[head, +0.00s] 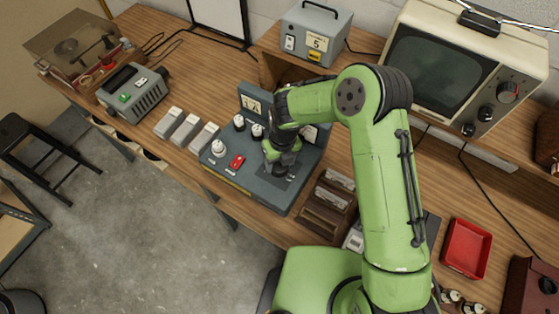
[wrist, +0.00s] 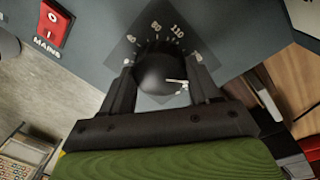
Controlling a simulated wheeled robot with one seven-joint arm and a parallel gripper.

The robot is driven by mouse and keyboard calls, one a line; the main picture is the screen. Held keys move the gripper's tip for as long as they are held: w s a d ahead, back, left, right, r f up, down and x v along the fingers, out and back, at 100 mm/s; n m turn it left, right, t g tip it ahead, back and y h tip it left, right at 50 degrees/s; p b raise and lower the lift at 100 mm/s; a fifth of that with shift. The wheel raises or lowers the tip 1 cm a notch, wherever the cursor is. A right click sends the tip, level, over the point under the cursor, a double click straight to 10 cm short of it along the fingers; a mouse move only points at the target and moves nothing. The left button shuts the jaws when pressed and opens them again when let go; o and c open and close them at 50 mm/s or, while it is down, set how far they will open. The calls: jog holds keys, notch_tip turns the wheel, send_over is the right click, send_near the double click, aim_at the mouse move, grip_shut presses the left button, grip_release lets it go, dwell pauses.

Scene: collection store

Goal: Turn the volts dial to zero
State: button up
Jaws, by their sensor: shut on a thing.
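The dial (wrist: 160,76) is a round black knob with a white pointer mark on the right part of its face. Printed numbers, among them 40, 80 and 110, arc around its far side; the outermost ones are small and partly covered. No volts label is readable. My gripper (wrist: 164,88) is shut on the dial, one finger at each side. The dial sits on a grey control panel (head: 221,167) on the bench. In the head view my gripper (head: 282,160) is over the panel's right part and hides most of the dial.
A red MAINS switch (wrist: 52,22) is left of the dial; it also shows in the head view (head: 237,162). Wooden boxes (head: 327,205) and a red tray (head: 466,248) are to the right.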

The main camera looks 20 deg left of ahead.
jog(key=n+b, duration=0.1)
jog(key=n, duration=0.2)
jog(key=shift+a+f+b, duration=0.1)
jog(key=shift+b, duration=0.2)
jog(key=n+b, duration=0.2)
jog(key=n, duration=0.2)
jog(key=shift+n, duration=0.3)
jog(key=n+b, duration=0.1)
jog(key=n, duration=0.2)
jog(key=shift+a+h, duration=0.1)
jog(key=shift+h, duration=0.2)
jog(key=shift+n+b, duration=0.65)
jog(key=shift+n, duration=1.35)
jog(key=o, duration=1)
jog(key=shift+o, duration=0.2)
jog(key=shift+r, duration=0.25)
notch_tip(320, 180, up, 16)
jog(key=w+p, duration=0.1)
jog(key=shift+a+f, duration=0.2)
jog(key=shift+f, duration=0.05)
